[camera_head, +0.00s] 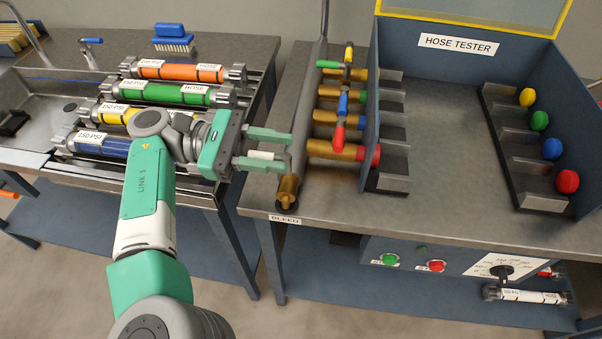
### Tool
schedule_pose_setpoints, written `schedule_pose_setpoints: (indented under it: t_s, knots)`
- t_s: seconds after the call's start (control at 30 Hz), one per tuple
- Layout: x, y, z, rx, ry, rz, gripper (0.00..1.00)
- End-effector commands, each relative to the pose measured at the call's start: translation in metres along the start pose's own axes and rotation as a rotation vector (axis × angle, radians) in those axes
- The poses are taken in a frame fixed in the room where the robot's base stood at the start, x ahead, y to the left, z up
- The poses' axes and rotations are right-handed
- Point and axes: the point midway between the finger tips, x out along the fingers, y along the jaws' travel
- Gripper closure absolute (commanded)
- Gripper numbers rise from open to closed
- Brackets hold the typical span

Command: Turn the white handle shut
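The white handle (261,155) shows between the two fingers of my gripper (266,149). It points left from a grey lever end beside the upright pipe, above a brass fitting (288,190) with a BLEED label (284,219) near it. My gripper comes in from the left with its green fingers spread. One finger lies above the handle in the picture with a gap, the other just below it. I cannot tell whether the lower finger touches the handle. Part of the handle's left end is hard to make out against my gripper.
The hose tester (459,44) stands right of the pipe, with red, blue and green valve handles close to my gripper. Several coloured hoses, one orange (180,70), lie on the left bench under my arm. A gap separates the two benches. The right bench's front (400,210) is clear.

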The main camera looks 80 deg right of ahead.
Motion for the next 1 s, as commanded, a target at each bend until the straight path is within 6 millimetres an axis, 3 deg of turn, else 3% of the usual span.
schedule_pose_setpoints:
  t_s: [0.03, 0.07, 0.4, 0.6, 1.0]
  knots:
    - [0.000, 0.004, 0.023, 0.004, 0.000, 0.000, 0.63]
    - [0.000, 0.006, 0.032, 0.005, 0.000, 0.000, 0.63]
    - [0.066, -0.066, 0.050, 0.006, -0.006, 0.002, 0.63]
    - [0.095, -0.097, 0.056, 0.005, -0.003, 0.001, 0.63]
    - [0.107, -0.111, 0.056, 0.001, 0.000, -0.001, 0.63]
